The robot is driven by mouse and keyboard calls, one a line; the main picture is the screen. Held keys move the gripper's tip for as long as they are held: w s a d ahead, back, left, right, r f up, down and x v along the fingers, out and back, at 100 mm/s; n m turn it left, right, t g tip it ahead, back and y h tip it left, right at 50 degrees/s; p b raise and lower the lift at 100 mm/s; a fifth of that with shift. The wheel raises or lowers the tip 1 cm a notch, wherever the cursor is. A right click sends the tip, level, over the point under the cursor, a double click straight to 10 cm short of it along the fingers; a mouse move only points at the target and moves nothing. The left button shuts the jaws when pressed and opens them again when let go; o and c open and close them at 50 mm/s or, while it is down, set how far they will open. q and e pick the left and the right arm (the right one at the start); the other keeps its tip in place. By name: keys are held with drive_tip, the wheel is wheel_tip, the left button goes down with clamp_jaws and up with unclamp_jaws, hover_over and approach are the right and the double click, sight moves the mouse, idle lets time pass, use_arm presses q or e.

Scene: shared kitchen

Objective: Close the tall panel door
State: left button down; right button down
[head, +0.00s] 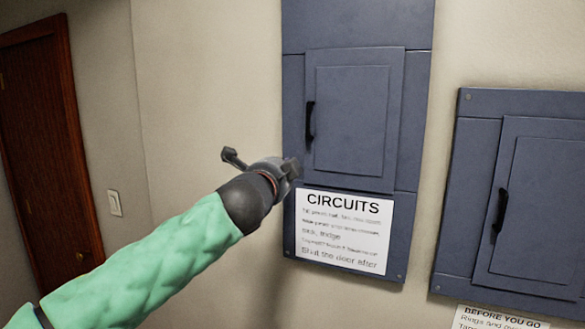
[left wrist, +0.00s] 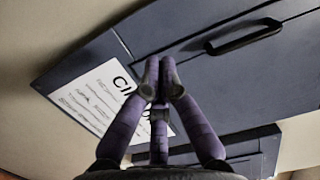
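The tall blue-grey panel (head: 345,30) hangs on the wall at the centre of the head view. Its door (head: 360,115) looks flush with the frame; I cannot tell whether a thin gap remains. The door's black handle (head: 309,121) is on its left edge, and it also shows in the left wrist view (left wrist: 243,40). My left gripper (head: 294,167) is in front of the panel's left edge, below and left of the handle. In the left wrist view its fingertips (left wrist: 160,70) are together with nothing between them. My right gripper is out of view.
A white "CIRCUITS" notice (head: 343,231) is on the panel below the door. A second, wider panel (head: 530,200) with a shut-looking door and black handle is at right. A wooden door (head: 45,150) and light switch (head: 114,203) are at left.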

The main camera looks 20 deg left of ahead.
use_arm(q)
drive_tip(key=s+a+p, duration=0.1)
drive_tip(key=s+a, duration=0.3)
drive_tip(key=a, duration=0.2)
drive_tip(key=shift+s+f+p, duration=0.3)
drive_tip(key=shift+s+p, duration=0.05)
drive_tip(key=shift+p, duration=0.05)
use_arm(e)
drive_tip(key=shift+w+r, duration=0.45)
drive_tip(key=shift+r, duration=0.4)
